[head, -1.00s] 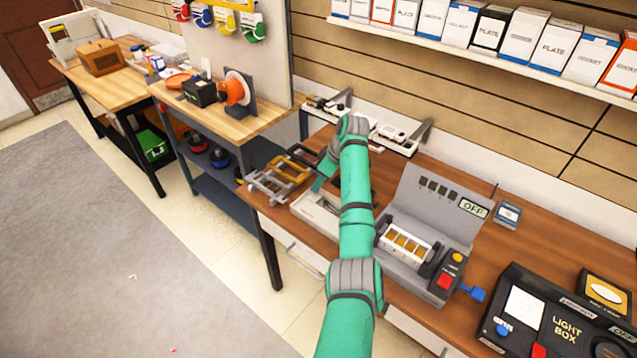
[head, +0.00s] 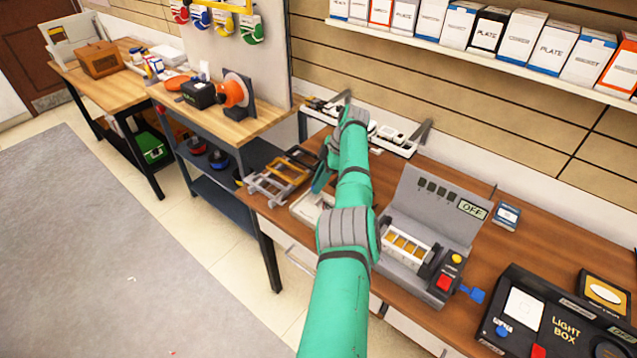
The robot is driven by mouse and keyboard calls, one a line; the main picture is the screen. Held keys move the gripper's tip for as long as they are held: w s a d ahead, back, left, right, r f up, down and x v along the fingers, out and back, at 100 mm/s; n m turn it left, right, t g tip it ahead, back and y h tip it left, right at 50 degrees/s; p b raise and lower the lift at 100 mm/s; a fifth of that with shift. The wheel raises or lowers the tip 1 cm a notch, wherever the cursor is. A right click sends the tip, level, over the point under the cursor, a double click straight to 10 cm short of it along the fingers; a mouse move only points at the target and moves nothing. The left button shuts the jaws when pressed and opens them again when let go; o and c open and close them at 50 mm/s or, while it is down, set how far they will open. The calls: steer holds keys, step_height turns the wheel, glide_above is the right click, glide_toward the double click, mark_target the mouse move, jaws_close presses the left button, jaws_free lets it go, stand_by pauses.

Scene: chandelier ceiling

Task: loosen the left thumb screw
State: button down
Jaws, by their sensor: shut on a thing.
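A rack of grey and yellow metal frames (head: 277,184) stands on the near left end of the brown workbench. My teal arm rises across the middle of the head view and folds back down at its far joint. My gripper (head: 320,178) is at the right end of the frames, low over the bench and partly behind my arm. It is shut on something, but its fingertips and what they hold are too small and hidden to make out. I cannot pick out the left thumb screw; it may be hidden by my arm or gripper.
A pale tray (head: 308,207) lies just below my gripper. A grey machine (head: 437,205) with an OFF sign stands to the right of my arm, and a black light box (head: 560,325) further right. Small white trays (head: 395,140) line the wall behind.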

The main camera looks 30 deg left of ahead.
stand_by(0.7)
steer(key=c, duration=1.6)
jaws_free()
steer(key=shift+o, duration=0.2)
steer(key=shift+r, duration=0.1)
steer(key=shift+w+r+n, duration=0.1)
steer(key=shift+r+n, duration=0.2)
steer(key=v, duration=1)
steer(key=shift+w, duration=0.1)
